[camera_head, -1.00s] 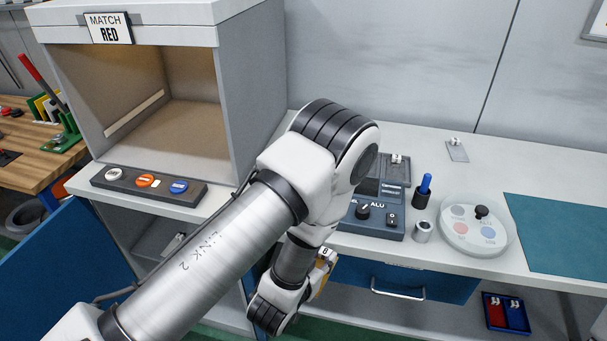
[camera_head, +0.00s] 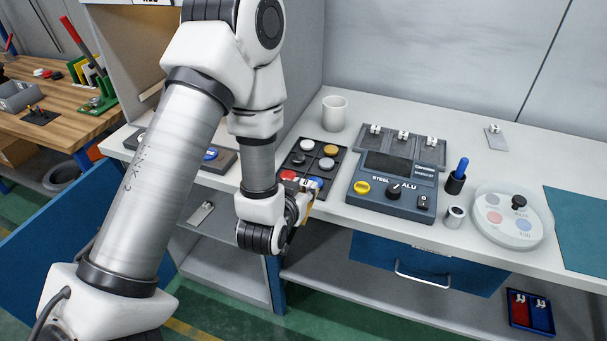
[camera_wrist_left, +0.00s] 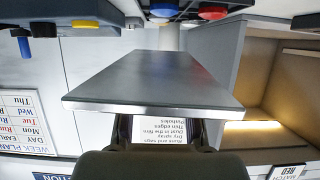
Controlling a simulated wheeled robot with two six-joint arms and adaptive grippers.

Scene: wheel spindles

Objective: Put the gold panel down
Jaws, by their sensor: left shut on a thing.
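My left gripper (camera_head: 296,208) hangs at the front edge of the white bench, beside a black tray of coloured discs. It is shut on the panel, of which only a small gold-orange sliver (camera_head: 307,211) shows in the head view. In the left wrist view, a flat dark grey panel (camera_wrist_left: 150,80) with a bright metal edge extends from the gripper (camera_wrist_left: 160,130); no gold shows on that face. Most of the panel is hidden in the head view. I cannot tell whether it touches the bench. My right gripper is not in view.
The black disc tray (camera_head: 337,150) lies behind the gripper, with a white cup (camera_head: 334,112) beyond it. A teal mat (camera_head: 585,230) lies far right.

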